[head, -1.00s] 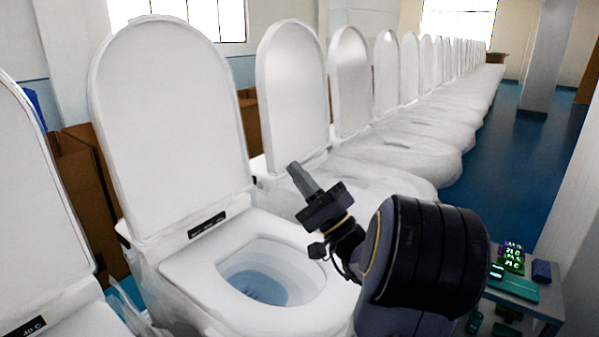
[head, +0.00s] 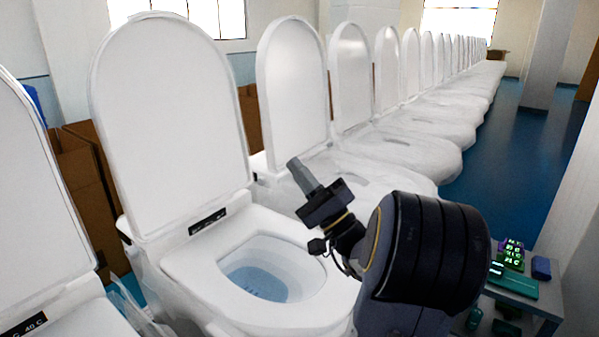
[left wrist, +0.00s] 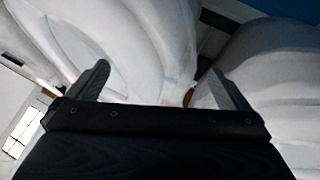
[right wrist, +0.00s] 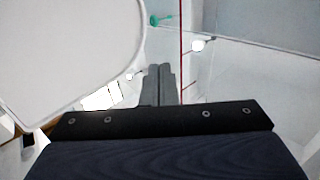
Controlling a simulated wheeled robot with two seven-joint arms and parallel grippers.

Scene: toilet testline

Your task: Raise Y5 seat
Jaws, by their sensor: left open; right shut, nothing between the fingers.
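The nearest full toilet (head: 240,320) has its lid (head: 165,120) upright and its white seat ring (head: 190,265) lying flat on the bowl. Water shows inside the bowl. No Y5 marking is readable. My right gripper (head: 298,168) is shut and empty, above and to the right of the bowl in the picture, apart from the seat. Its closed fingers also show in the right wrist view (right wrist: 158,72). My left gripper (left wrist: 160,85) is open and empty, with white plastic-wrapped toilet surfaces beyond its fingers; it is outside the head view.
A long row of toilets with raised lids (head: 290,85) runs to the back right. Another toilet lid (head: 40,190) stands at the left edge. Cardboard boxes (head: 85,180) are behind. A small table with devices (head: 515,285) stands at lower right. The blue floor (head: 510,150) is clear.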

